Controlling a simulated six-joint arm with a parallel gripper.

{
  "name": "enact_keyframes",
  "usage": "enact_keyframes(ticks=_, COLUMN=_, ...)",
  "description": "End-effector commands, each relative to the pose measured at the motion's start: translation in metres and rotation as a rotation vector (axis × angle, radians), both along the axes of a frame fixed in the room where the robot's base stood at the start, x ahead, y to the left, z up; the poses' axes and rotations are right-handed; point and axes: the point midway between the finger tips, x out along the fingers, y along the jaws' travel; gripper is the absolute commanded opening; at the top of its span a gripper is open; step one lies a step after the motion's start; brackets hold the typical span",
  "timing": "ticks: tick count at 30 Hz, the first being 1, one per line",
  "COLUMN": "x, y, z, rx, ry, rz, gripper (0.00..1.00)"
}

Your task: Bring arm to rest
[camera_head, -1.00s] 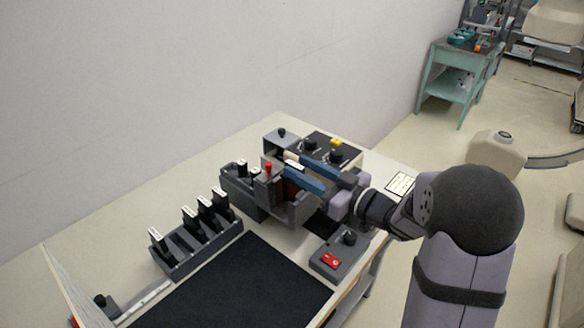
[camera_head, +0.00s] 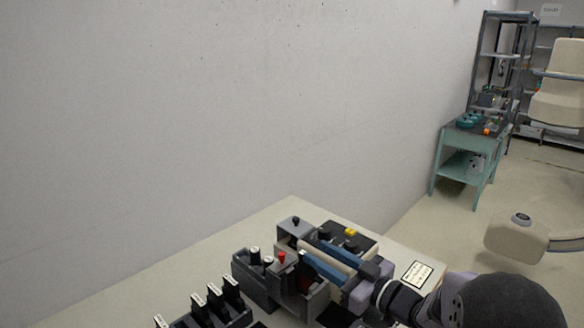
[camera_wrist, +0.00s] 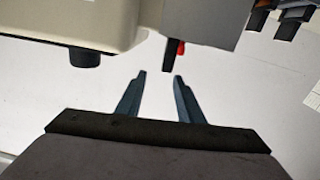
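My gripper (camera_head: 313,252) shows at the lower middle of the head view, its two blue fingers reaching left over the grey equipment on the bench. The fingers lie just right of a red knob (camera_head: 281,257). In the wrist view my gripper (camera_wrist: 159,77) is open, with a clear gap between the two fingers and only a pale surface behind it. A dark peg with a red part (camera_wrist: 172,52) is just beyond the right fingertip; I cannot tell whether they touch. Most of my arm is cut off at the bottom right.
Grey holders with black-handled pieces (camera_head: 214,300) stand at lower left. A black panel with a yellow button (camera_head: 351,232) is behind my gripper. A cream body (camera_wrist: 75,22) overhangs the wrist view's upper left. A wall backs the bench; a teal cart (camera_head: 468,160) stands far right.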

Motion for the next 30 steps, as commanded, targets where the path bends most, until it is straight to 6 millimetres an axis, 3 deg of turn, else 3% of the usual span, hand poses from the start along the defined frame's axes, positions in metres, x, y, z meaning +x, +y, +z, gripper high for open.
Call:
enact_keyframes(ticks=1, x=0.001, y=-0.004, z=0.021, rx=-0.021, ry=-0.020, rz=-0.020, gripper=0.34)
enact_keyframes(ticks=5, x=0.006, y=-0.018, z=0.065, rx=-0.111, ry=-0.079, rz=-0.099, gripper=0.34)
enact_keyframes(ticks=9, x=0.013, y=-0.047, z=0.116, rx=-0.273, ry=-0.116, rz=-0.262, gripper=0.34)
enact_keyframes(ticks=10, x=0.015, y=-0.056, z=0.112, rx=-0.310, ry=-0.094, rz=-0.311, gripper=0.34)
enact_keyframes(ticks=14, x=0.013, y=-0.086, z=0.069, rx=-0.406, ry=0.064, rz=-0.472, gripper=0.34)
enact_keyframes(ticks=20, x=-0.022, y=-0.116, z=-0.010, rx=-0.486, ry=0.387, rz=-0.639, gripper=0.34)
enact_keyframes(ticks=26, x=-0.093, y=-0.119, z=-0.104, rx=-0.524, ry=0.772, rz=-0.714, gripper=0.34)
enact_keyframes(ticks=30, x=-0.158, y=-0.105, z=-0.157, rx=-0.537, ry=1.052, rz=-0.715, gripper=0.34)
